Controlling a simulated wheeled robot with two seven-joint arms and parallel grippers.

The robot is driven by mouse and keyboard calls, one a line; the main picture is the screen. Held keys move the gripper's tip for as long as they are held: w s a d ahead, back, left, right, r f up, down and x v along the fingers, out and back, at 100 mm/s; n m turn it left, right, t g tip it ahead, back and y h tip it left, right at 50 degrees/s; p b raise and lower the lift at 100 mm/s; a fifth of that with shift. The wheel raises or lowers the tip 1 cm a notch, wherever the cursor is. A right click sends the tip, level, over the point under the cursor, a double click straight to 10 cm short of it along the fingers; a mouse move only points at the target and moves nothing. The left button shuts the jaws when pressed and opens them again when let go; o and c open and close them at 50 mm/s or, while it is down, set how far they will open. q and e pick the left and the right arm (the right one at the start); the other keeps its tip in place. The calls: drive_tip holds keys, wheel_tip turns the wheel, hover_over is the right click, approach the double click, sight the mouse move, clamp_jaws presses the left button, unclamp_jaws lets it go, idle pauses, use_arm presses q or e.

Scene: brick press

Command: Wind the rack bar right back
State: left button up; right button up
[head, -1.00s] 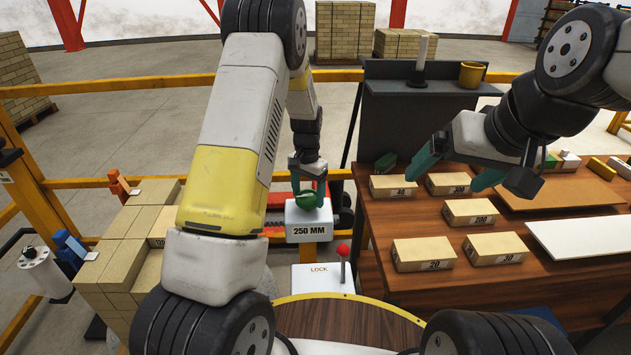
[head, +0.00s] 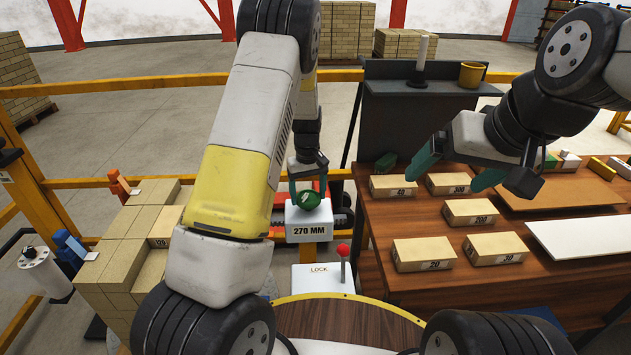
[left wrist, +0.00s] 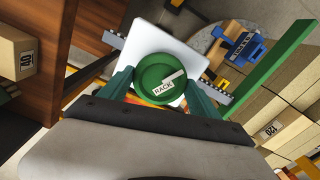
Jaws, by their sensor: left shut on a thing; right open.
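The green rack knob (head: 309,199) sits on top of a white box whose display (head: 309,231) reads 270 MM. In the left wrist view the knob (left wrist: 160,79) carries a RACK label, and the toothed rack bar (left wrist: 115,40) shows on both sides of the white box. My left gripper (head: 307,190) points down and is shut on the knob, one finger on each side (left wrist: 160,90). My right gripper (head: 450,172) is open and empty above the wooden table, over the labelled blocks.
The wooden table (head: 480,290) at right holds several labelled blocks (head: 423,252), a white board (head: 585,242) and a brown board. A LOCK panel with a red-knobbed lever (head: 343,252) stands just in front of the display box. Stacked bricks (head: 120,255) are at left. A yellow rail runs behind.

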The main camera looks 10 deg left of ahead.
sight(308, 195)
use_arm(q)
drive_tip(key=n, duration=0.5)
drive_tip(key=shift+w+n, duration=0.1)
drive_tip(key=shift+n, duration=0.2)
drive_tip(key=n, duration=1.2)
drive_tip(key=shift+n, duration=0.3)
drive_tip(key=n, duration=0.5)
drive_tip(key=shift+n, duration=0.3)
drive_tip(key=o, duration=1.4)
wheel_tip(308, 195, up, 8)
drive_tip(key=shift+f, duration=0.1)
